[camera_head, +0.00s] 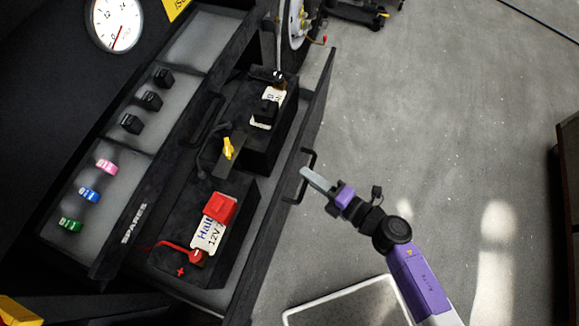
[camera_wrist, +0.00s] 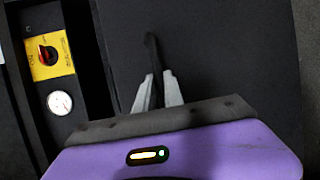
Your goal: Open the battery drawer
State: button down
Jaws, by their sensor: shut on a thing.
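The battery drawer (camera_head: 312,121) stands pulled out in the head view, with its dark front panel facing right. Inside it are two black batteries, one with a red terminal cover (camera_head: 222,208) and one farther back (camera_head: 270,108). A black bar handle (camera_head: 312,158) sticks out from the drawer front. My gripper (camera_head: 306,172) is at this handle, its fingers shut on it.
Left of the batteries is a SPARES tray (camera_head: 135,222) with coloured fuses (camera_head: 89,195) and black relays (camera_head: 151,101). A round gauge (camera_head: 116,24) is at the upper left. A white-rimmed tray (camera_head: 345,292) lies on the floor below. Grey floor to the right is open.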

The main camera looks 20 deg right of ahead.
jog(key=shift+s+d+f, duration=0.15)
jog(key=shift+s+d, duration=0.3)
jog(key=shift+d, duration=0.3)
jog(key=shift+s+d+f, duration=0.15)
jog(key=shift+s+d, duration=0.25)
jog(key=shift+d, duration=0.3)
jog(key=c, duration=1.5)
grip_release()
jog(key=shift+o, duration=0.2)
jog(key=shift+w+a+r, duration=0.1)
jog(key=shift+a, duration=0.05)
jog(key=b+v, duration=0.1)
jog(key=v, duration=0.7)
